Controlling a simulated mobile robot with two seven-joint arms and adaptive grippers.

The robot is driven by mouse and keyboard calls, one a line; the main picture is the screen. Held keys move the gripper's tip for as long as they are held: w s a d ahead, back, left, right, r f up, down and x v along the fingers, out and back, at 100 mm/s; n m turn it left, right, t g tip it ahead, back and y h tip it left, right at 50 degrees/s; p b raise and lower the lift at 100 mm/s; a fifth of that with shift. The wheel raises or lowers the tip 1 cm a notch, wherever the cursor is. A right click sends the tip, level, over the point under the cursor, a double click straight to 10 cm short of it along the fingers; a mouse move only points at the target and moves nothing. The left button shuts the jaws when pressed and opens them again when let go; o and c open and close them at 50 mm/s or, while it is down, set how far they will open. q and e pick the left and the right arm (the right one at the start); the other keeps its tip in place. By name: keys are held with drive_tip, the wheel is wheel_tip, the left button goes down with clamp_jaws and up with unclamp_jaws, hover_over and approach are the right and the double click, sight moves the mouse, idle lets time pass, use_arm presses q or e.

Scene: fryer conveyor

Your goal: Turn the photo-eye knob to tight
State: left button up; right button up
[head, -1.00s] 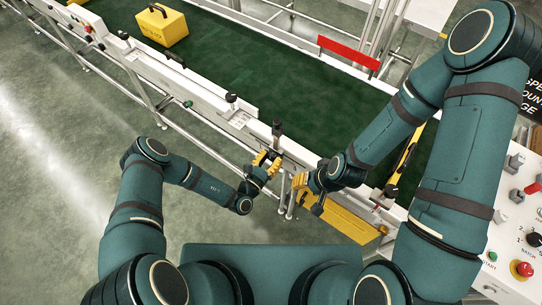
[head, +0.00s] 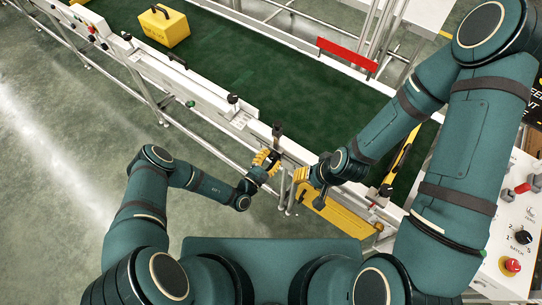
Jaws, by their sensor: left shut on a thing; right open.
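A dark photo-eye post (head: 278,131) stands on the near rail of the conveyor. My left gripper (head: 267,160) has yellow fingers and is shut on a small dark part just below this post, at the rail's side. That part looks like the photo-eye knob, but the fingers mostly hide it, and its setting cannot be read. My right gripper (head: 301,177) is open and empty, just right of the left one, near the rail and above a yellow panel.
The green conveyor belt (head: 240,75) carries a yellow case (head: 163,27) at the upper left. A yellow panel (head: 338,216) hangs on the near side. A white control box (head: 505,225) with a red button (head: 512,264) stands at the right. Floor at left is clear.

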use_arm(q)
drive_tip(key=shift+m, duration=0.4)
drive_tip(key=o, duration=1.3)
drive_tip(key=shift+w+f, duration=0.1)
drive_tip(key=shift+c, duration=0.2)
drive_tip(key=r+v, duration=0.1)
drive_tip(key=v, duration=1.1)
drive_tip(key=shift+f, duration=0.45)
